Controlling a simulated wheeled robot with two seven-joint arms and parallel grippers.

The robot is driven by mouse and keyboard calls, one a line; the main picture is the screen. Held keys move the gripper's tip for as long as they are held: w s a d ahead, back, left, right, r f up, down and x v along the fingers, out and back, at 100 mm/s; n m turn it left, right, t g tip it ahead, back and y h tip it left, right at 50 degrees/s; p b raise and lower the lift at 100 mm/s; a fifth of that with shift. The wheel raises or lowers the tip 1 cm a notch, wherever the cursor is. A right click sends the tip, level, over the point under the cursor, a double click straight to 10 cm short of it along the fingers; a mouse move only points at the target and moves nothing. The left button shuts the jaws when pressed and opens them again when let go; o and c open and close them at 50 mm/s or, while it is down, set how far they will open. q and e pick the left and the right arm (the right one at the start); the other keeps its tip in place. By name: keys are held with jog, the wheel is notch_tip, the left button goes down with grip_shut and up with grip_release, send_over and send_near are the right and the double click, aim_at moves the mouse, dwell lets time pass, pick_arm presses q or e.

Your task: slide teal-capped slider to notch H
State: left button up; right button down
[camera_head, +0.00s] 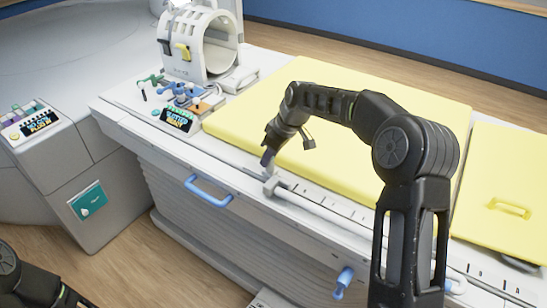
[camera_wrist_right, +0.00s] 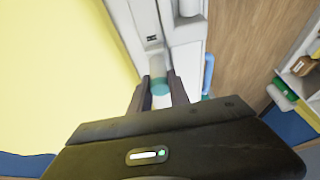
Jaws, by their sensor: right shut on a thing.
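My right gripper (camera_head: 268,158) reaches down to the rail on the front edge of the white table. In the right wrist view its two fingers (camera_wrist_right: 160,92) are closed around the teal-capped slider (camera_wrist_right: 161,86), a pale, short cylinder with a teal end. In the head view the fingers mostly hide the slider. A grey block (camera_head: 272,186) sits on the rail (camera_head: 325,211) just beside the gripper. Small dark marks (camera_head: 335,192) run along the table edge, but their letters are too small to read. Part of my left arm shows at the bottom left; its fingers are out of frame.
Yellow pads (camera_head: 400,100) cover the table top behind the rail. A white ring-shaped coil (camera_head: 205,45) and small coloured valves (camera_head: 185,92) stand at the left end. A blue handle (camera_head: 208,192) and a blue knob (camera_head: 343,280) stick out from the front.

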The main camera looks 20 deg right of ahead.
jog(key=shift+w+a+r, duration=0.15)
jog(key=c, duration=1.4)
grip_release()
jog(key=shift+w+a, duration=0.1)
jog(key=shift+o, duration=0.8)
jog(key=b+v, duration=0.1)
jog(key=v, duration=0.6)
jog(key=shift+s+r, duration=0.25)
jog(key=shift+r, duration=0.05)
jog(key=shift+f, duration=0.1)
